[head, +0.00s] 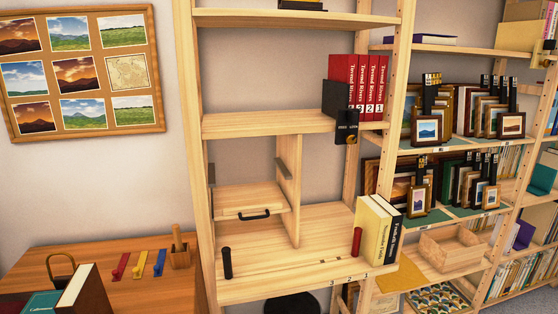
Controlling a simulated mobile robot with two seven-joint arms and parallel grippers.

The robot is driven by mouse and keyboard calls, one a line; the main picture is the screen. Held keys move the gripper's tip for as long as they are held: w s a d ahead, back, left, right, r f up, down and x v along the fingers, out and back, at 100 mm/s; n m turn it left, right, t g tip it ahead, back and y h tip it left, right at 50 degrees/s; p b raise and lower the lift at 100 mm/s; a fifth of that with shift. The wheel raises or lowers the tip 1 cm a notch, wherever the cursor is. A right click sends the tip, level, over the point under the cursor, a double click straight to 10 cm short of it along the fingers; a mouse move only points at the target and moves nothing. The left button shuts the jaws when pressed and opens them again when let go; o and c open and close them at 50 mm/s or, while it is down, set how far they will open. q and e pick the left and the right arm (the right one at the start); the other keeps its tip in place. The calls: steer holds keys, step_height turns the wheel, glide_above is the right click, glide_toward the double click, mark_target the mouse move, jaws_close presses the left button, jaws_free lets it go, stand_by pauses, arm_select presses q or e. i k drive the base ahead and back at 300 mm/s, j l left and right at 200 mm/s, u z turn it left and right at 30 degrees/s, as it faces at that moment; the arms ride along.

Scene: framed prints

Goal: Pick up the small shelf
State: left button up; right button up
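A small wooden shelf board (232,195) with a black handle (254,215) on its front sits in the lower left bay of the tall wooden bookcase (203,160). It lies between the bookcase's left upright and a vertical divider (288,188), above the broad lower board (290,268). It looks level and nothing stands on it. How its far edge is held cannot be made out. Neither of my grippers is in view.
On the lower board stand a black peg (227,262), a red peg (357,242) and yellow and black books (374,232). Red books (370,85) stand above. A desk (160,292) with colored hooks is at left. Shelves of framed prints (455,110) fill the right.

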mark_target(255, 201)
steer(key=i+l+u, duration=0.1)
steer(key=i+l, duration=0.15)
steer(key=i+l+u, duration=0.1)
steer(key=l, duration=0.4)
steer(key=i+l+u, duration=0.1)
steer(key=i+l, duration=0.2)
steer(key=l, duration=0.1)
